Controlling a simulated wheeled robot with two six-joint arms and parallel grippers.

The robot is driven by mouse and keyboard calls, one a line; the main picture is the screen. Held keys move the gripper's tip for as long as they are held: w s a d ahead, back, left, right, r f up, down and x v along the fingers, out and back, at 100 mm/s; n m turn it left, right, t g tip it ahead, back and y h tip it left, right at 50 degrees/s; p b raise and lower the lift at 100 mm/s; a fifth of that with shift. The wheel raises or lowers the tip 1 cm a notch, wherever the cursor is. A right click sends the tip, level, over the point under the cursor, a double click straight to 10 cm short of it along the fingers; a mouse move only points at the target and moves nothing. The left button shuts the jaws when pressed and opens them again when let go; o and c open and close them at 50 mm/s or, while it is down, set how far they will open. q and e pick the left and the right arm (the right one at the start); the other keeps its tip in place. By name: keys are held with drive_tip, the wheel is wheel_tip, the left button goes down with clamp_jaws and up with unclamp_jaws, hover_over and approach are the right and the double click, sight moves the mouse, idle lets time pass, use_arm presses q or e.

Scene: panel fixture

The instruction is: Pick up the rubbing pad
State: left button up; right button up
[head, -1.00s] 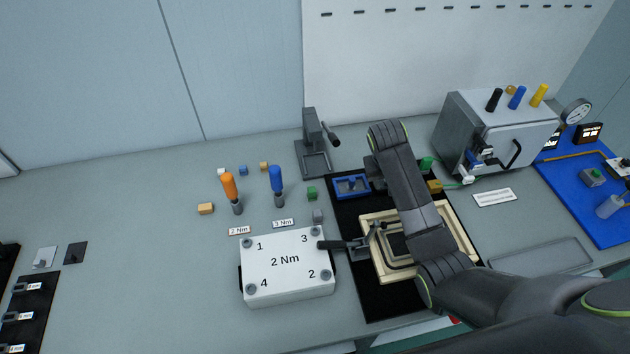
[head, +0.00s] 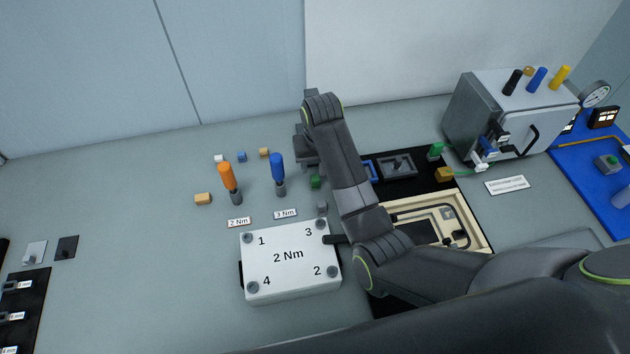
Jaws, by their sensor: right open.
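I cannot say for certain which item is the rubbing pad. A small grey block (head: 321,206) lies behind the right back corner of the white box. A grey tray (head: 397,166) with a dark piece in it lies on the black mat, beside a blue tray (head: 372,170) partly hidden by my arm. My left gripper is out of view.
The white box (head: 289,278) marked 2 Nm stands beside a wooden-coloured frame (head: 473,226) on the black mat. Orange (head: 227,176) and blue (head: 277,167) drivers stand behind the box. A grey cabinet (head: 510,115) stands at right.

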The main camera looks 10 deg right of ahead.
sight(315, 177)
drive_tip(key=f, duration=0.3)
drive_tip(key=shift+w+f, duration=0.2)
drive_tip(key=shift+w+a+f+p, duration=0.1)
drive_tip(key=shift+w+f+p, duration=0.15)
drive_tip(key=shift+f, duration=0.75)
drive_tip(key=shift+w+a+f+p, duration=0.15)
drive_tip(key=shift+w+f, duration=0.15)
drive_tip(key=shift+f, duration=0.7)
drive_tip(key=shift+w+d+f, duration=0.1)
drive_tip(key=shift+w+f, duration=0.05)
drive_tip(key=shift+f, duration=0.55)
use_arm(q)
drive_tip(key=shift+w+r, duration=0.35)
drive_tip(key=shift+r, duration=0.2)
use_arm(e)
drive_tip(key=c, duration=1.1)
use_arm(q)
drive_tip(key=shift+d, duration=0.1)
use_arm(e)
drive_tip(key=shift+o, duration=0.2)
drive_tip(key=shift+r, duration=0.15)
